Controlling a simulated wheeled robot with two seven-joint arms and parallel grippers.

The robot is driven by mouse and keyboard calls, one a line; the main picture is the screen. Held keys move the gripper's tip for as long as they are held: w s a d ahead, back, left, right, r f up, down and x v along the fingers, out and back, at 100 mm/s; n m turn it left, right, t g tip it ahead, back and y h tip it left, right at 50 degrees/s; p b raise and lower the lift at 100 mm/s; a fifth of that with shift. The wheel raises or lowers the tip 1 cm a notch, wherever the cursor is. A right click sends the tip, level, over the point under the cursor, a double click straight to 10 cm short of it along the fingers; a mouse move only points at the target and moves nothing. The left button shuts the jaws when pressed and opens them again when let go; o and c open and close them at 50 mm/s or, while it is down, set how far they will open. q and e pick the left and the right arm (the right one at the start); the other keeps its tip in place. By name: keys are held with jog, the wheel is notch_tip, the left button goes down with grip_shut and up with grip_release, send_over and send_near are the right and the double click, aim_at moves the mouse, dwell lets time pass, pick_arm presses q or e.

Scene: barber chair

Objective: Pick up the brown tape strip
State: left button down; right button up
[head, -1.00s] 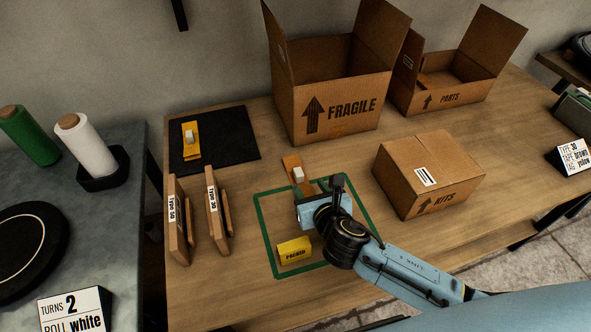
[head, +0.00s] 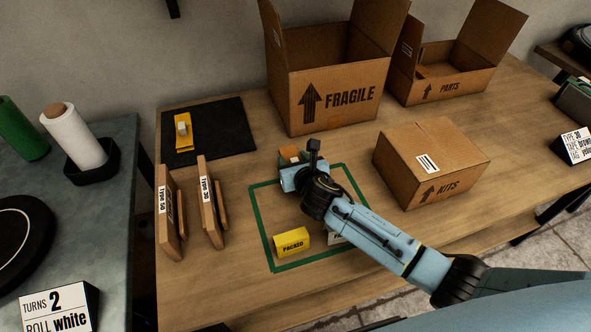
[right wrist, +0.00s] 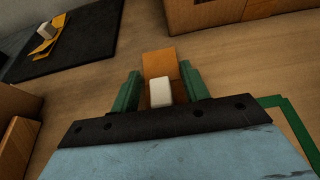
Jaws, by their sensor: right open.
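The brown tape strip (head: 289,153) lies on the wooden table at the far edge of the green outlined square, mostly hidden by my right gripper (head: 291,172) in the head view. In the right wrist view the strip (right wrist: 159,64) shows flat, with a small white block (right wrist: 161,93) on its near part. The green fingers of my right gripper (right wrist: 160,88) are apart, one on each side of the strip and block. I cannot tell whether they touch it. My left gripper is not in view.
A yellow strip (head: 184,145) with a pale block lies on the black mat (head: 235,130). A FRAGILE box (head: 337,105) stands behind the gripper, a KITS box (head: 430,165) to the right. Upright Type 30 boards (head: 208,203) stand left. A yellow PACKED block (head: 291,243) sits nearer.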

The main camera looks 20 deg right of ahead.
jog(key=shift+w+f, duration=0.1)
jog(key=shift+w, duration=0.2)
jog(key=shift+c, duration=0.4)
grip_shut()
